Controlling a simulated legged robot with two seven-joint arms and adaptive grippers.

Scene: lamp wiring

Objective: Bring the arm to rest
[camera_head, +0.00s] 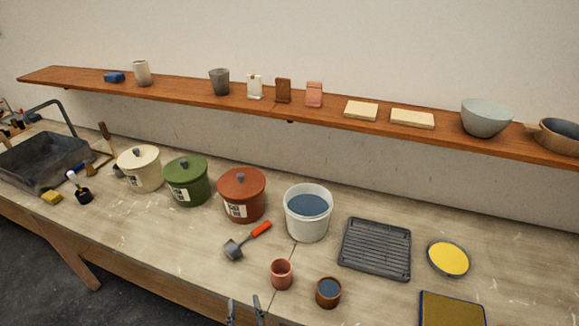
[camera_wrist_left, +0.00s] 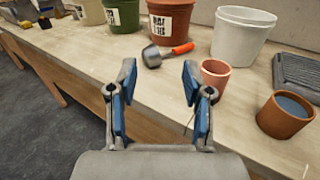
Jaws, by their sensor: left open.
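My left gripper (camera_head: 245,310) shows at the bottom edge of the head view, only its fingertips in sight, at the front edge of the workbench (camera_head: 150,235). In the left wrist view my left gripper (camera_wrist_left: 158,78) is open, its two blue-padded fingers apart with nothing between them. Beyond the fingers lies a ladle-like tool with an orange handle (camera_wrist_left: 183,48). A small terracotta cup (camera_wrist_left: 215,76) stands just right of the right finger, apparently apart from it. My right gripper is in neither view.
Lidded pots in cream (camera_head: 143,170), green (camera_head: 186,182) and rust (camera_head: 242,195) stand behind, beside a white bucket (camera_head: 308,225). A brown cup with dark contents (camera_head: 328,292), a grey ridged tray (camera_head: 375,248) and a yellow dish (camera_head: 448,258) are to the right. A wooden shelf (camera_head: 190,88) runs above.

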